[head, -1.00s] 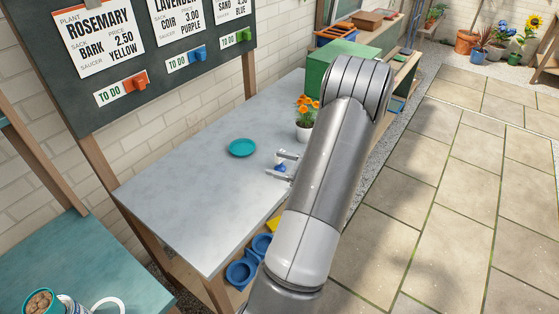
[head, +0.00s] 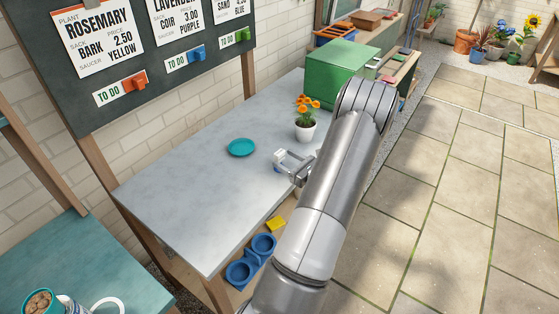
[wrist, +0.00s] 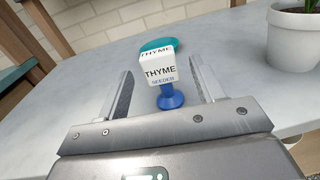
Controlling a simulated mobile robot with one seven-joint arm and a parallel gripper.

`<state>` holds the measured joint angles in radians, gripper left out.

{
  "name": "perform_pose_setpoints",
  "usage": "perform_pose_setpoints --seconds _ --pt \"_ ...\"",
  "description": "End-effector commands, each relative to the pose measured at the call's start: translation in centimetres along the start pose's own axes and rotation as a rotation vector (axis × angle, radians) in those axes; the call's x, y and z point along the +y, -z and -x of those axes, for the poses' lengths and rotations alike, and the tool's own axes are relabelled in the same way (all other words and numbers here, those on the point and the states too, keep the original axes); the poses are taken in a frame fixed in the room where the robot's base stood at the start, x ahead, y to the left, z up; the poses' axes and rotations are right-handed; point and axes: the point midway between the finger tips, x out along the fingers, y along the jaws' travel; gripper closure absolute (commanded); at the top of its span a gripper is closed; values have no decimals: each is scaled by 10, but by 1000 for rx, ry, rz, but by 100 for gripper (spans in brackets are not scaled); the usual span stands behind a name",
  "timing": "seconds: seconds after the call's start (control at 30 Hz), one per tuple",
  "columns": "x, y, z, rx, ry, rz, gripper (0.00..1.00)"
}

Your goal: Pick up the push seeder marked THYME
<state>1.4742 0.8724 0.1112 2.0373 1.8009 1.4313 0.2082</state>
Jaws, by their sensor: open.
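The push seeder marked THYME (wrist: 160,74) stands on the grey tabletop in the wrist view. It has a white block head with THYME and SEEDER lettering and a blue stem and foot. My gripper (wrist: 162,64) is open, with one finger on each side of the seeder in the picture and visible gaps on both sides. I cannot tell how far the seeder reaches in between the fingers. In the head view my gripper (head: 288,160) is low over the table's right part, and the seeder is hard to tell apart from the pale fingers there.
A teal saucer (head: 241,147) lies on the table (head: 190,200) left of my gripper. A white pot with orange flowers (head: 305,130) stands close behind it, and also shows at the wrist view's upper right (wrist: 293,40). A green box (head: 335,72) stands farther back.

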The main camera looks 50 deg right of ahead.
Motion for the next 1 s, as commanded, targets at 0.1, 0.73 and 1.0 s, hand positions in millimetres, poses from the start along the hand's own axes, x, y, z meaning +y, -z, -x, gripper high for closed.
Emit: perform_pose_setpoints --seconds 0.1,0.73,1.0 --pt "1 2 -21 -1 -4 0 38" --pt "0 1 -34 0 -1 0 62" --pt "0 1 -34 0 -1 0 84"
